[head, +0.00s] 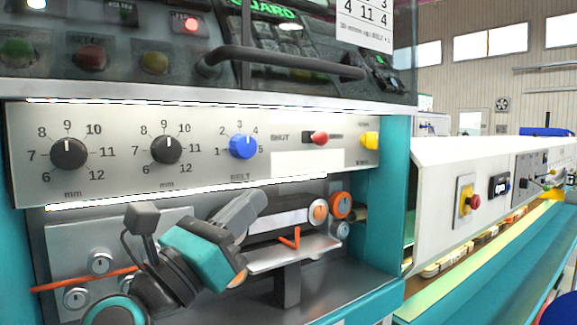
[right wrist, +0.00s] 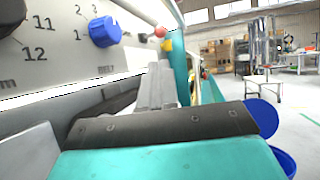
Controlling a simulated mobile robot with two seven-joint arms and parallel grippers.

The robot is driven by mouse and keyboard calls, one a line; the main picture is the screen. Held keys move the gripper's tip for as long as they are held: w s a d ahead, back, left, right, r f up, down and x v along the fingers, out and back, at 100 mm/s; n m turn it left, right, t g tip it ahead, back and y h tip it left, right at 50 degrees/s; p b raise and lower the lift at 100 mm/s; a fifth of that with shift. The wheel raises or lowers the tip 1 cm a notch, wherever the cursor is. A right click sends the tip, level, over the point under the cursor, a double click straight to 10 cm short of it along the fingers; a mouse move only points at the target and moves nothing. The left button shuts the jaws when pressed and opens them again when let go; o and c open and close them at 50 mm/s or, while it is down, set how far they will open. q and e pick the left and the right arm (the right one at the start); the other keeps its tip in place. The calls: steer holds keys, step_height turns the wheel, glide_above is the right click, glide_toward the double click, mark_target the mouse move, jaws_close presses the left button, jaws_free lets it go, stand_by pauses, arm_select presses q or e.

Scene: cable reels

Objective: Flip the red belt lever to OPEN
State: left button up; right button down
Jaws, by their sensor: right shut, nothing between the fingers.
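The red belt lever (head: 318,138) is on the silver control panel (head: 205,185), right of the blue BELT knob (head: 243,146). Its red tip sits right of a small label that seems to read SHUT; any label on its other side is not readable. The red tip also shows in the right wrist view (right wrist: 160,32), beyond the blue knob (right wrist: 104,32). My right gripper (head: 256,200) is shut and empty, below the panel and lower left of the lever, apart from it. Its grey fingers (right wrist: 155,84) point forward in the right wrist view. My left gripper is not in view.
Two black dials (head: 69,153) are on the panel's left, and a yellow knob (head: 370,140) is right of the lever. A dark handle bar (head: 285,62) juts out above the panel. Below are rollers and an orange cable (head: 85,280).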

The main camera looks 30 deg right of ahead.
steer(key=p, duration=0.7)
glide_toward(316, 143)
steer(key=d+r, duration=0.2)
steer(key=p+x, duration=0.2)
steer(key=x, duration=0.1)
steer(key=shift+w+d+f, duration=0.15)
steer(key=shift+w+d, duration=0.05)
steer(key=shift+w, duration=0.05)
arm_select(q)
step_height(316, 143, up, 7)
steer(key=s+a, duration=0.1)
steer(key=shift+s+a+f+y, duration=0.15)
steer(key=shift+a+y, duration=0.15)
arm_select(e)
steer(key=shift+w+d, duration=0.15)
steer(key=shift+d, duration=0.3)
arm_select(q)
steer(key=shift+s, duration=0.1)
